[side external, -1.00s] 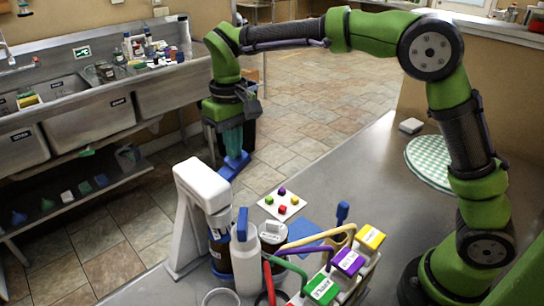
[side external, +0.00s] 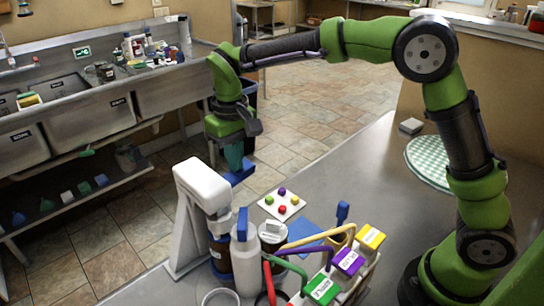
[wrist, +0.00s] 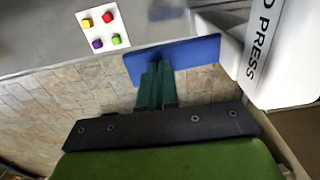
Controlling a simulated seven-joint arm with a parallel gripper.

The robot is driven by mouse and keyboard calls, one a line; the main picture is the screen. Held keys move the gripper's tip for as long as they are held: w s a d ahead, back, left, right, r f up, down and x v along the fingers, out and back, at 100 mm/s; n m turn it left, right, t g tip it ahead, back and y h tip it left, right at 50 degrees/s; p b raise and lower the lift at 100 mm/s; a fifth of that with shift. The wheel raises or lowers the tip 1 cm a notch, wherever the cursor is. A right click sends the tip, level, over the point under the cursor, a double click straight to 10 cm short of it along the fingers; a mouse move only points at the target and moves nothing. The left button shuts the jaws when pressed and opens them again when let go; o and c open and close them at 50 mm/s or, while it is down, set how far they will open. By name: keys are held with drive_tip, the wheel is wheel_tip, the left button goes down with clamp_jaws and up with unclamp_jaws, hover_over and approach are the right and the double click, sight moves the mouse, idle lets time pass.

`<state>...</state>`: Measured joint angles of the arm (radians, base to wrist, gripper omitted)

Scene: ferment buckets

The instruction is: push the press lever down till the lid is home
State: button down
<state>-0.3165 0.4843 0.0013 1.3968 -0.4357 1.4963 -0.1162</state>
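The white press (side external: 203,185), marked PRESS in the wrist view (wrist: 262,50), stands at the left of the grey bench. A flat blue lever (side external: 241,174) reaches out beside its head; it also shows in the wrist view (wrist: 195,51). My gripper (side external: 235,160) points down with its teal fingers at the blue lever. In the wrist view the fingers (wrist: 158,72) are together, their tips against the lever's upper face, not around it. A dark container (side external: 220,255) stands under the press head. Its lid and how it sits are hidden.
A white bottle (side external: 245,262) and a grey-lidded tub (side external: 272,236) stand close right of the press. A rack with colored labelled blocks (side external: 347,262) is at the front. A white card with colored cubes (side external: 282,204) lies behind. The bench's right middle is clear.

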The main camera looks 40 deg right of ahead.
drive_tip(key=shift+f, duration=0.85)
idle(0.3)
drive_tip(key=shift+f, duration=0.75)
wheel_tip(320, 180, up, 14)
idle(1.9)
drive_tip(key=shift+w, duration=0.1)
